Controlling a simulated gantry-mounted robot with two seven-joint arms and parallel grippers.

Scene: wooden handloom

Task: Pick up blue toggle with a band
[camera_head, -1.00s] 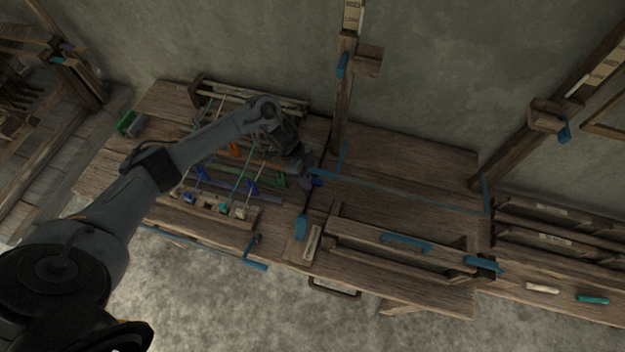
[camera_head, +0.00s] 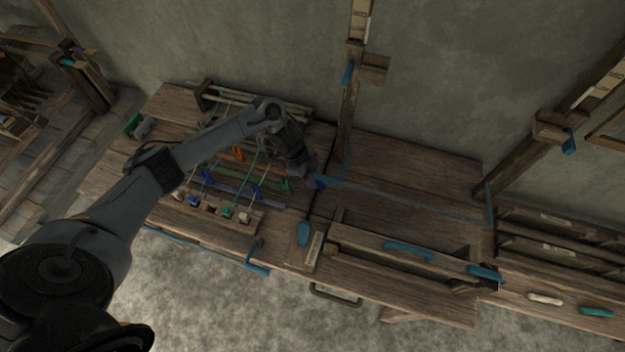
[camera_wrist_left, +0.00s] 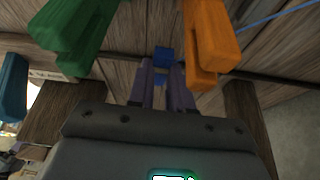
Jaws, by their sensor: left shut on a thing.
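My left gripper (camera_head: 314,180) is at the right end of the rack of coloured pieces in the head view. In the left wrist view its two purple-grey fingers (camera_wrist_left: 161,80) are close together on a small blue toggle (camera_wrist_left: 162,57). Only the toggle's blue end shows beyond and between the fingers. Its band cannot be made out clearly. A green piece (camera_wrist_left: 75,30) and an orange piece (camera_wrist_left: 209,40) stand large on either side of the fingers in the wrist view. My right gripper is not in view.
A wooden bench (camera_head: 400,175) with a blue line across it lies to the right, mostly clear. An upright post (camera_head: 350,105) stands just behind the gripper. A wooden rail with a blue handle (camera_head: 408,251) is at the front. A blue-ended tool (camera_head: 304,232) lies nearby.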

